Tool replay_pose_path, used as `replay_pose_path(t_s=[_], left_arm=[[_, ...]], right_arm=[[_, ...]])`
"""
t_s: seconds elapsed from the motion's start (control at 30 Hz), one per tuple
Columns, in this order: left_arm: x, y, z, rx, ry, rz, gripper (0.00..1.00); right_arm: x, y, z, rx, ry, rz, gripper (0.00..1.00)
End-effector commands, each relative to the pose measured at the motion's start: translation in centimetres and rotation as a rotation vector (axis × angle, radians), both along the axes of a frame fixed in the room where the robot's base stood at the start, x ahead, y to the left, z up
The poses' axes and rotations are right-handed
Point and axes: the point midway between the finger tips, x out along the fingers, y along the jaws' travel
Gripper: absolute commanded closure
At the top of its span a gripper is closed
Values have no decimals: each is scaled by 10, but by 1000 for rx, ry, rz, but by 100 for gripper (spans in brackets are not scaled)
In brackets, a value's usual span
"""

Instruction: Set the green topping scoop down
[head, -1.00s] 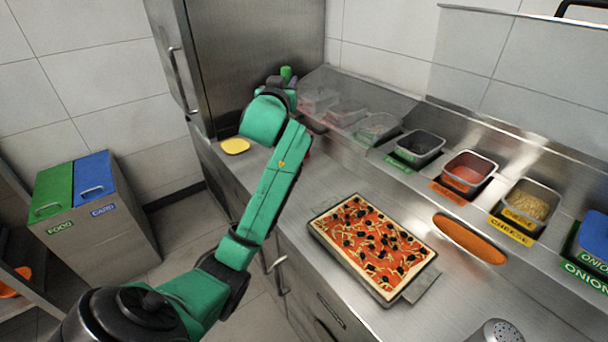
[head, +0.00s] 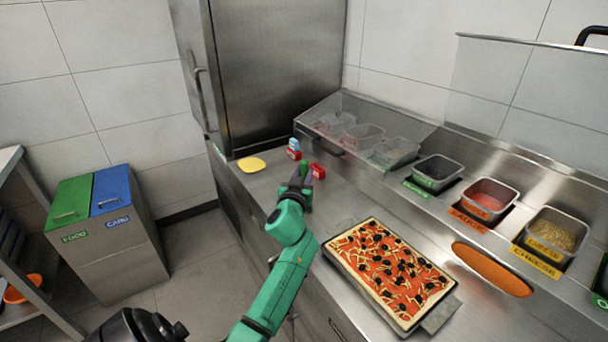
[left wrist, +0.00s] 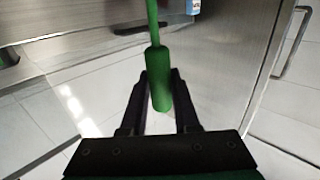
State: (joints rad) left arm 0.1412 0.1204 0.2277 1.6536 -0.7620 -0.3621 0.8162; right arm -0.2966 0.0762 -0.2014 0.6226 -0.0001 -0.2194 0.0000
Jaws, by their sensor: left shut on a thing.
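My left gripper (head: 303,183) is over the far left part of the steel counter, past the pizza. It is shut on the green topping scoop (head: 304,167), of which only a small green piece shows in the head view. In the left wrist view the scoop's thick green handle (left wrist: 160,82) is between the two fingers (left wrist: 160,100), with a thin green shaft running up out of the picture. The scoop's bowl is out of that view. I cannot tell whether the scoop touches the counter. My right gripper is not in view.
A red item (head: 318,171) and a blue-and-red item (head: 293,147) are close to the gripper. A yellow disc (head: 251,164) lies to the left, near the fridge (head: 275,70). A topped pizza (head: 390,272) lies nearer. Topping bins, including an olive-dark one (head: 438,171), line the back.

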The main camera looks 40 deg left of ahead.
Motion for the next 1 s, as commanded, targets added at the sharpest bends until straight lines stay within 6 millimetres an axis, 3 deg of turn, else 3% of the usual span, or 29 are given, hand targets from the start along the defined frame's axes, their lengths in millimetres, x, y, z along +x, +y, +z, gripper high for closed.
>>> replay_pose_path(t_s=[0.17,0.2,0.27,0.3,0.67,0.77,1.0], left_arm=[[0,0,-3,0,-1,0,100],[0,0,-3,0,0,0,67],[0,0,-2,0,0,0,44],[0,0,-2,0,0,1,40],[-1,0,3,1,0,1,40],[-13,-7,-1,-1,2,1,40],[-67,-36,-4,-4,1,0,40]], right_arm=[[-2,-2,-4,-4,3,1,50],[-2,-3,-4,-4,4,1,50],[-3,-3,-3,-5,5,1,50],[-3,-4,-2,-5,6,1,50],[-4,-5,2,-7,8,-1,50],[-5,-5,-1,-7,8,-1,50],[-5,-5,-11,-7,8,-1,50]])
